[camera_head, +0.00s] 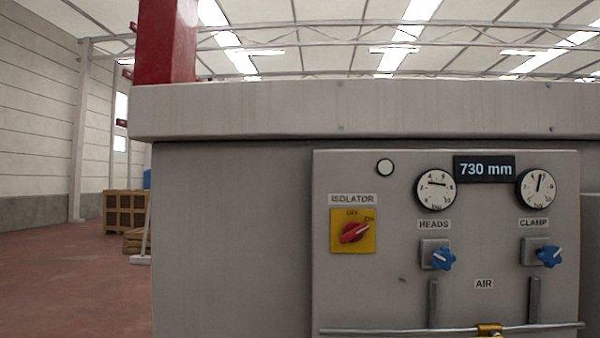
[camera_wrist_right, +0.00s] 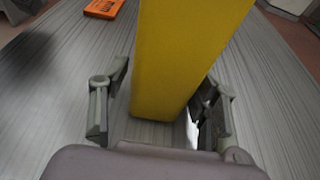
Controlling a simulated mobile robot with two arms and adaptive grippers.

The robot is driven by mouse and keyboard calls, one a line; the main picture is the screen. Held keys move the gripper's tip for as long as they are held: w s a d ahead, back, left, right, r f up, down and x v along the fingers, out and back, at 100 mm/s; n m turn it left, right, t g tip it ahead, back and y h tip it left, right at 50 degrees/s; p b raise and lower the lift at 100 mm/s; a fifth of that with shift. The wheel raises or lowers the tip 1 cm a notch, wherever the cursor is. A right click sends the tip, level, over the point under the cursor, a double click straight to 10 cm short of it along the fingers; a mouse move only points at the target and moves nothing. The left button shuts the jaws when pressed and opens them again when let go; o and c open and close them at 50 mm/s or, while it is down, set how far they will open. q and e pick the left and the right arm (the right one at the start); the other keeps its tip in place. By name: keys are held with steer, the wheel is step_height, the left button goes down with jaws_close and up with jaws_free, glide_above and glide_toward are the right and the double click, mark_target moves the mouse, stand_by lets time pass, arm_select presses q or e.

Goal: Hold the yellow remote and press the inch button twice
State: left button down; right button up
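A yellow block-shaped thing (camera_wrist_right: 180,60), which may be the remote, rises from a grey streaked surface in the right wrist view. Its top runs out of the picture, and no buttons show on the face I see. My right gripper (camera_wrist_right: 165,92) has its fingers apart, one to each side of the yellow thing. A narrow gap shows beside the left-hand finger; the right-hand finger overlaps the yellow edge, and I cannot tell if it touches. The inch button is not visible in either view. My left gripper is not in view.
An orange item with dark lettering (camera_wrist_right: 103,8) lies on the grey surface (camera_wrist_right: 60,95). In the head view a grey machine panel (camera_head: 450,290) carries a red isolator switch (camera_head: 353,233), two gauges, blue knobs and a display (camera_head: 485,169) reading 730 mm. Open floor (camera_head: 70,280) lies left.

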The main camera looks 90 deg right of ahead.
steer(key=shift+o, duration=0.7)
steer(key=shift+d, duration=0.1)
steer(key=v, duration=1.2)
